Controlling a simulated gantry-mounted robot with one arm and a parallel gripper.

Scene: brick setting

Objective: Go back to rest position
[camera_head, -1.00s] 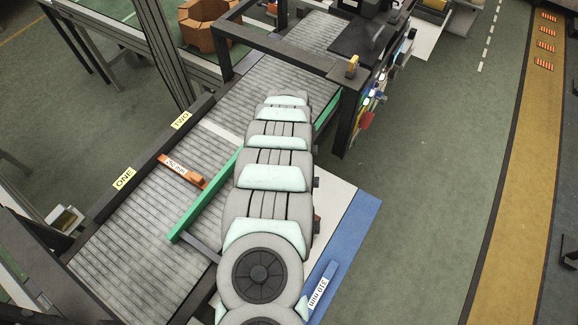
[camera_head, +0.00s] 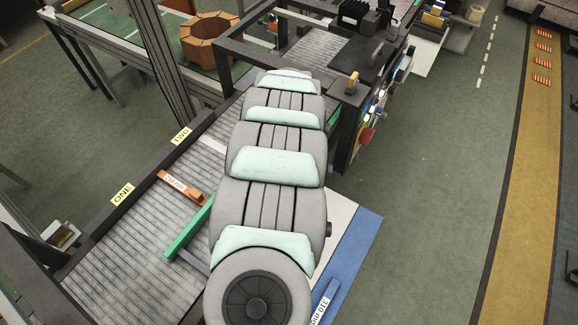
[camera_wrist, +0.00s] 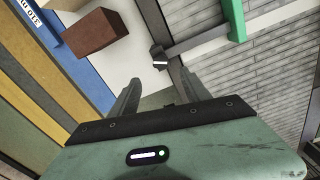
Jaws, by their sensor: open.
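My gripper (camera_wrist: 157,84) shows in the wrist view with its two fingers apart and nothing between them. In the head view my arm covers the middle of the scene, and the gripper is hidden below it. A red-brown brick (camera_wrist: 92,32) lies on a pale board (camera_wrist: 122,60) beyond the left finger in the wrist view, apart from the gripper. In the head view the arm hides this brick.
A roller conveyor (camera_head: 125,255) with a green bar (camera_head: 187,232) and an orange labelled stop (camera_head: 180,187) lies left of my arm. A blue labelled strip (camera_head: 350,255) borders the board. Brown bricks form a ring (camera_head: 208,62) behind. Green floor (camera_head: 430,180) at right is clear.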

